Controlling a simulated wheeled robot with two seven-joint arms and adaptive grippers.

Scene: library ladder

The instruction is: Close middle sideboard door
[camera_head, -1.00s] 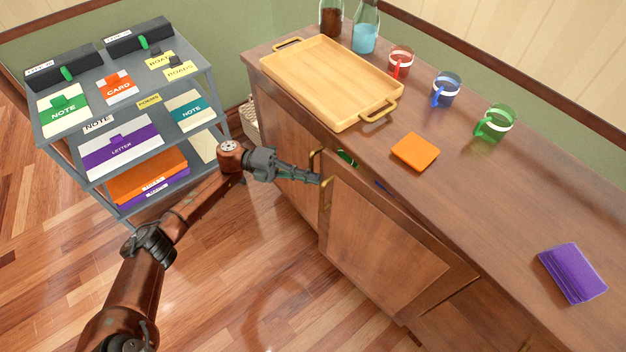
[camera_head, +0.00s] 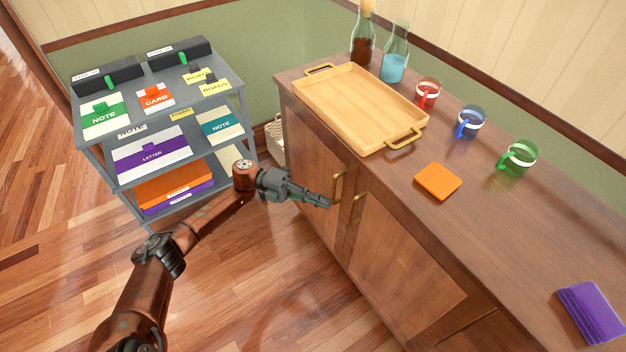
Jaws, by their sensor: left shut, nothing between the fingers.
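The wooden sideboard (camera_head: 480,236) runs down the right side of the view. Its middle door (camera_head: 400,262) has a brass handle (camera_head: 356,209) at its left edge and looks flush with the front, with no gap visible along its top. The left door (camera_head: 315,150) beside it also looks shut, with its own brass handle (camera_head: 338,187). My left gripper (camera_head: 328,203) is shut and empty, its tips in front of the left door's handle, close to the middle door's edge. I cannot tell whether the tips touch anything. My right gripper is out of view.
On the sideboard top are a wooden tray (camera_head: 352,97), bottles (camera_head: 395,55), red, blue and green mugs (camera_head: 519,158), an orange square (camera_head: 438,181) and a purple item (camera_head: 590,312). A grey shelf cart (camera_head: 160,130) stands left. Floor between is clear.

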